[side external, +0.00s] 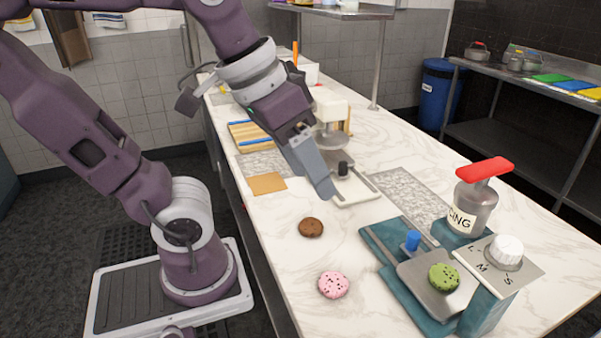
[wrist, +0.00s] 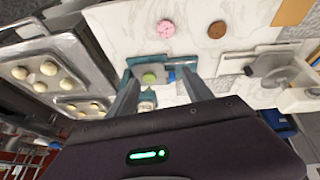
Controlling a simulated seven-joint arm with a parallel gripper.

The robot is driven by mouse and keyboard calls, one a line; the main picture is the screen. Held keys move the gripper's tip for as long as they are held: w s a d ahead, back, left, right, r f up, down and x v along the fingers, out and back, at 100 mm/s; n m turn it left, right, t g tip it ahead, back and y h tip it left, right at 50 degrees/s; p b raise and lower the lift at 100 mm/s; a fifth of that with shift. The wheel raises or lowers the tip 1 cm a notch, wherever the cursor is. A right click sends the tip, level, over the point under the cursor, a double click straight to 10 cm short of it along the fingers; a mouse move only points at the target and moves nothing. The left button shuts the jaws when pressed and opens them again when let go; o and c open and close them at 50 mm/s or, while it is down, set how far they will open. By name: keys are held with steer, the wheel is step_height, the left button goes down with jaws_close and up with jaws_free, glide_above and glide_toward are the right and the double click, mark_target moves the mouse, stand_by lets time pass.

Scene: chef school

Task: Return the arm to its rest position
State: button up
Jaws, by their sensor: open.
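My gripper (side external: 328,192) is in the air above the marble counter (side external: 283,224), with its fingers pointing down. In the wrist view my gripper (wrist: 158,78) has its two fingers spread apart, with nothing held between them. The arm reaches from its base at the left over the counter edge. In the side view a brown cookie (side external: 311,228) and a pink cookie (side external: 333,285) lie on the counter, apart from the gripper. A green cookie (side external: 444,278) rests on the metal plate of a teal device (side external: 379,243).
An icing bottle (side external: 475,207) with a red top stands behind the teal device, near a white dial (side external: 508,249). A white-and-grey machine (side external: 331,112) stands on the counter behind the gripper. A brown square (side external: 267,183) lies near the counter's left edge. The wrist view shows trays of pale rounds (wrist: 47,68).

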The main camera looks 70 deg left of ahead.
steer(key=shift+s+a+f, duration=0.15)
steer(key=shift+s+f, duration=0.3)
steer(key=shift+f, duration=0.05)
steer(key=shift+s+a+f+m+t+y, duration=0.15)
steer(key=shift+s+f+m+y, duration=0.1)
steer(key=shift+s+f, duration=0.25)
steer(key=shift+s+a+f+m+t+y, duration=0.15)
steer(key=shift+s+f+m, duration=0.15)
steer(key=shift+f, duration=0.25)
